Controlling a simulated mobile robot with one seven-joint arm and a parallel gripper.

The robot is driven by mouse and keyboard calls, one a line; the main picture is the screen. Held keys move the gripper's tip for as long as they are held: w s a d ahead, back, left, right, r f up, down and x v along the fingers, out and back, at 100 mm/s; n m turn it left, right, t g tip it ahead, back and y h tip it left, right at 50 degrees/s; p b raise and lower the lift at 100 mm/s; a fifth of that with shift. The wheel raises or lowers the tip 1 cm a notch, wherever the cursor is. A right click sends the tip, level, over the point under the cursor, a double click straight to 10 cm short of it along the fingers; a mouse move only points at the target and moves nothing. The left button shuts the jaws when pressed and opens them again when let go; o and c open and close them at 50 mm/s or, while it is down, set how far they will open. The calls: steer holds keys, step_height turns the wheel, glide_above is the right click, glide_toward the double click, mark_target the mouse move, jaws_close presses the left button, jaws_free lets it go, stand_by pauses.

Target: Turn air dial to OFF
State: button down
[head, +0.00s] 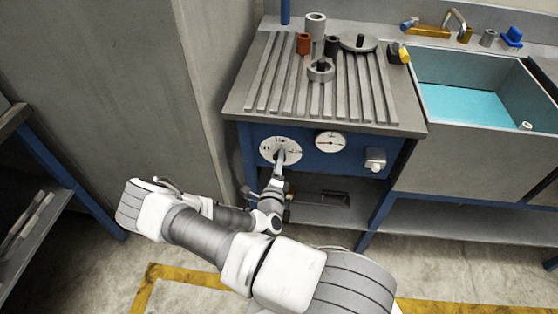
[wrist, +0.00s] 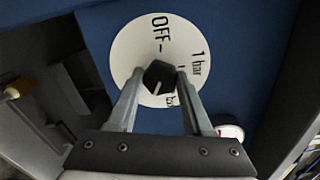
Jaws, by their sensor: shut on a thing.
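The air dial is a round white plate (head: 271,145) on the blue front panel below the ribbed worktop. In the wrist view the plate (wrist: 128,50) shows OFF at the top, 1 bar at the right and a partly covered mark lower down. Its black knob (wrist: 159,76) sits at the centre, with a short pale line on its lower part. My gripper (wrist: 163,80) is shut on the knob, one finger on each side. In the head view my gripper (head: 281,159) reaches the dial from below and hides the knob.
A round gauge (head: 330,141) and a small grey box (head: 375,158) sit right of the dial on the panel. Several metal parts stand on the ribbed worktop (head: 265,90) above. A sink (head: 470,100) is at the right. A lower shelf (head: 325,210) runs beneath.

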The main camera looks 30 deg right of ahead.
steer(key=shift+c, duration=1.6)
jaws_free()
